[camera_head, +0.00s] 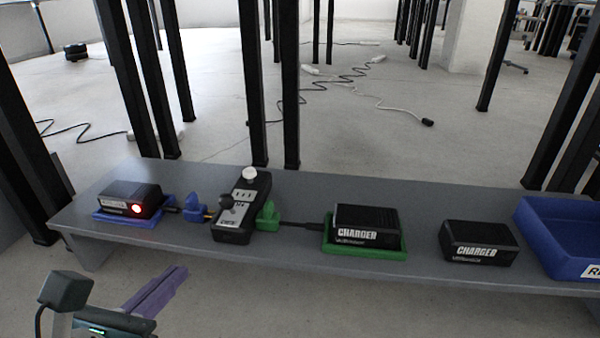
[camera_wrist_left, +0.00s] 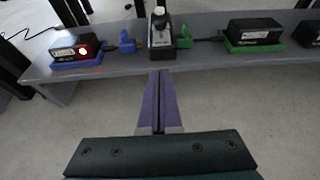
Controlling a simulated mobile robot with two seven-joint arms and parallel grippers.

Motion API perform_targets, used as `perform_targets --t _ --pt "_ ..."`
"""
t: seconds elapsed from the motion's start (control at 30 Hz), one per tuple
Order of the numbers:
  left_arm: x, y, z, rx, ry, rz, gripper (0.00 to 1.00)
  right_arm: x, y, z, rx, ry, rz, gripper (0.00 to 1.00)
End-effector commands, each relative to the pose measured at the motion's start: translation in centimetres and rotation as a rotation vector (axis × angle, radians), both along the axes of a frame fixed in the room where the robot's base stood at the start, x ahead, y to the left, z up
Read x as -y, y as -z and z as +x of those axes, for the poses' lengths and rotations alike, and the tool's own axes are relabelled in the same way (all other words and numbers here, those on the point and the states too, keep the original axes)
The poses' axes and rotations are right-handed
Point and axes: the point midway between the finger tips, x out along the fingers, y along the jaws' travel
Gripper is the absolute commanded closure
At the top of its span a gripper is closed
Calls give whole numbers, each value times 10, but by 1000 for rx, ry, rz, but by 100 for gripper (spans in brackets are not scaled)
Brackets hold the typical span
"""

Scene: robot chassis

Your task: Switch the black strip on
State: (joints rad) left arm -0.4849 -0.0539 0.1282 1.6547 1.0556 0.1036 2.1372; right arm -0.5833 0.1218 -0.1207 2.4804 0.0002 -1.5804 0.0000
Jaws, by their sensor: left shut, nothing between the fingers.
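The black strip (camera_head: 240,210) stands on the grey bench between a blue plug (camera_head: 196,208) on its left and a green plug (camera_head: 268,215) on its right. It has a white round knob on top and a dark knob at its left side. Its switch position is too small to tell. The strip also shows in the left wrist view (camera_wrist_left: 161,35), beyond the fingertips. My left gripper (camera_head: 180,270) has purple fingers, shut and empty, in front of the bench and apart from the strip; it also shows in the left wrist view (camera_wrist_left: 160,74). My right gripper is out of view.
A black box with a lit red light (camera_head: 140,199) sits on a blue tray at the left. A black charger (camera_head: 367,226) sits in a green tray. Another black box (camera_head: 480,242) and a blue bin (camera_head: 548,238) stand at the right. Dark posts rise behind the bench (camera_head: 310,262).

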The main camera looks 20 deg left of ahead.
Motion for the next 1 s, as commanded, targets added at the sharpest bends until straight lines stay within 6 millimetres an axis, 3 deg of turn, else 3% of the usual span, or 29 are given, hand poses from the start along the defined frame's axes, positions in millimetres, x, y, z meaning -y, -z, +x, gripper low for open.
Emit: perform_targets --t 0.27,0.63,0.73,1.0 --pt "-5 10 23 3 1 -1 100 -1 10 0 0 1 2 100" --pt "-21 39 95 3 3 0 100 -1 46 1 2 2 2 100" --pt "-25 26 109 5 1 0 100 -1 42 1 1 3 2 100" --pt "-29 18 126 1 4 2 100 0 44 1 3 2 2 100"
